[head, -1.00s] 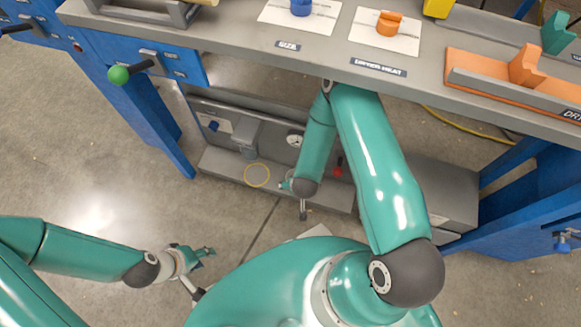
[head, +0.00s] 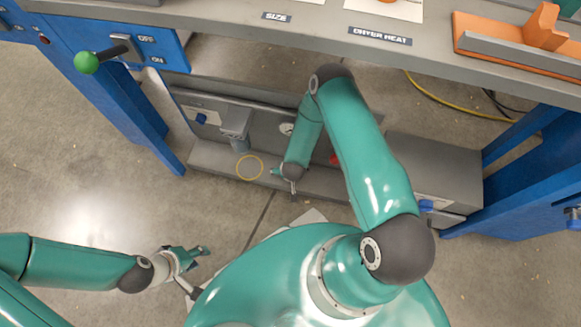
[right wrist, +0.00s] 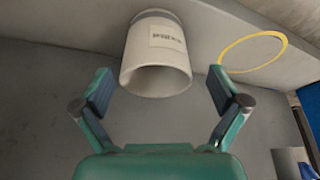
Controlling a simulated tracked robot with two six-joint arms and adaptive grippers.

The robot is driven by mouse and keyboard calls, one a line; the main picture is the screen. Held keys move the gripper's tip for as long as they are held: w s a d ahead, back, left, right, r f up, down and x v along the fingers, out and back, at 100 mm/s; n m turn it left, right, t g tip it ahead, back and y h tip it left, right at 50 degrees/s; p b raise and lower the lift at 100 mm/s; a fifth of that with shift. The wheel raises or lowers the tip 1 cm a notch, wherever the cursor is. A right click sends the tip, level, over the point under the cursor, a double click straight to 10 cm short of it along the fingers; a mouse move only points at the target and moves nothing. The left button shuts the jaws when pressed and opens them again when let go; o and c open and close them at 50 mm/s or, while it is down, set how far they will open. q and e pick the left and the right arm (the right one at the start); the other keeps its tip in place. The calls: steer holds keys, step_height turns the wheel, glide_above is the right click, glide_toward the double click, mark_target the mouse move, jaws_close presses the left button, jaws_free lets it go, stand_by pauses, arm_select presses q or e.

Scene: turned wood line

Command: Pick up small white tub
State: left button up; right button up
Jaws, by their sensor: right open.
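The small white tub (right wrist: 155,50) shows in the right wrist view, with a pale label and its open mouth facing the camera. My right gripper (right wrist: 159,78) is open, with one finger on each side of the tub and a gap to each. In the head view, my right gripper (head: 284,178) is small beside the low shelf, and I cannot make out the tub there. My left gripper (head: 202,258) is above the floor at lower left, away from the tub; its fingers look apart and empty.
A yellow ring (head: 249,167) marks the low grey shelf (head: 213,160), beside a grey fixture (head: 237,122). The ring also shows right of the tub in the right wrist view (right wrist: 253,52). The bench edge (head: 300,37) runs above, with a green-knobbed lever (head: 88,62) at left.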

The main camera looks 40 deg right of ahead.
steer(key=b+x, duration=0.1)
steer(key=x, duration=0.1)
steer(key=b+x, duration=0.1)
steer(key=x, duration=0.1)
steer(key=shift+s+d, duration=0.1)
steer(key=shift+s, duration=0.15)
steer(key=shift+w+d+f+b, duration=0.15)
steer(key=shift+w+f+b, duration=0.15)
steer(key=shift+f, duration=0.2)
steer(key=shift+c, duration=0.4)
steer(key=c, duration=1)
